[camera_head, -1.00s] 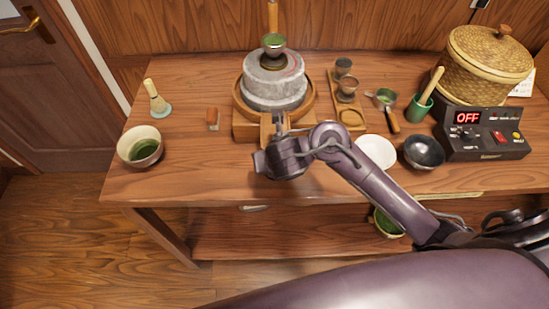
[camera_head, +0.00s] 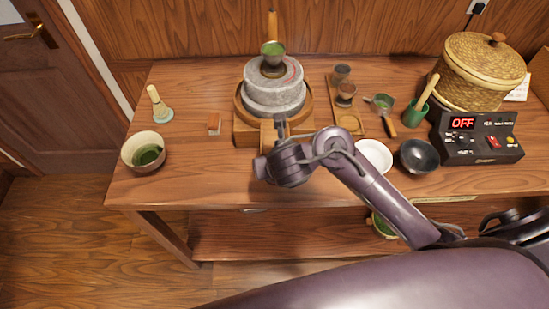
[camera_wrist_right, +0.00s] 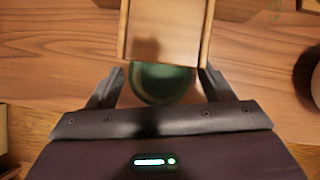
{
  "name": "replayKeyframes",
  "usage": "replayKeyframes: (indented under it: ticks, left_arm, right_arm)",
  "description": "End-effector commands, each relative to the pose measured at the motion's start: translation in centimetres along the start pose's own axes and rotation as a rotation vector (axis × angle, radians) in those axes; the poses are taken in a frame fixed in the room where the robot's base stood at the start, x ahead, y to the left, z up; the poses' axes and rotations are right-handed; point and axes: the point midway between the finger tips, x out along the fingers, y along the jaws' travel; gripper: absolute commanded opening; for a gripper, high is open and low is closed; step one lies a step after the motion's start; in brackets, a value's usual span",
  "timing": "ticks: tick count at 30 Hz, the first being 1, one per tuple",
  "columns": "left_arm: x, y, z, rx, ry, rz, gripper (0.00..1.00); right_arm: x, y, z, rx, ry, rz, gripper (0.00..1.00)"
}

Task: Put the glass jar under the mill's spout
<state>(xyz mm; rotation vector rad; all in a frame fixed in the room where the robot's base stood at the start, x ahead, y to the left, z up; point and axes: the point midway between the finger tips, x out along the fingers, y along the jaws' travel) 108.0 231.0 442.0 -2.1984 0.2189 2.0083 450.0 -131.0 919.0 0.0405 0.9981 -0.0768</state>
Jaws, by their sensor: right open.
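The stone mill (camera_head: 274,88) stands on its wooden base at the back middle of the table. Its wooden spout (camera_wrist_right: 165,35) fills the top middle of the right wrist view. A round dark green glass thing, seemingly the jar (camera_wrist_right: 162,86), sits directly below the spout's near end in that view, its top partly covered. My right gripper (camera_wrist_right: 160,92) is open, with one finger on each side of the jar. In the head view my right gripper (camera_head: 281,124) is at the mill's front and hides the jar. My left gripper is not in view.
A tea bowl (camera_head: 143,152) and a whisk (camera_head: 160,106) stand at left. A white dish (camera_head: 375,156), a dark bowl (camera_head: 418,157) and a control box reading OFF (camera_head: 478,137) are at right. A lidded basket (camera_head: 482,72) is behind.

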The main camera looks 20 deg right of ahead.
Motion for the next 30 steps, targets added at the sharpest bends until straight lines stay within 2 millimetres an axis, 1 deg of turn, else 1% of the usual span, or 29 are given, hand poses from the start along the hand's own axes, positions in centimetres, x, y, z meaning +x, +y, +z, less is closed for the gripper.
replayKeyframes:
  ticks: [1,3,9,12,17,30]
  left_arm:
    - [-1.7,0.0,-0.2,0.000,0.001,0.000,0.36]
    - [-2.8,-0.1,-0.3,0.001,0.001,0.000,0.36]
    - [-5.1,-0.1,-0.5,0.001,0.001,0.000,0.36]
    - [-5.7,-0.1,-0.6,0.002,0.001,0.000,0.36]
    - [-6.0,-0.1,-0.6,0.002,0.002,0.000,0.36]
    - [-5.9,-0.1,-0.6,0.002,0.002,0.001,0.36]
  right_arm:
    - [-1.9,0.1,0.4,0.000,0.002,0.002,0.75]
    - [-3.4,0.1,0.4,0.002,0.002,0.003,0.75]
    - [-6.8,0.0,0.3,0.002,0.001,0.001,0.75]
    - [-7.9,0.0,0.2,0.000,0.001,0.001,0.75]
    - [-8.6,0.0,0.0,0.000,0.001,-0.001,0.75]
    - [-8.5,0.0,0.0,0.000,0.000,-0.001,0.75]
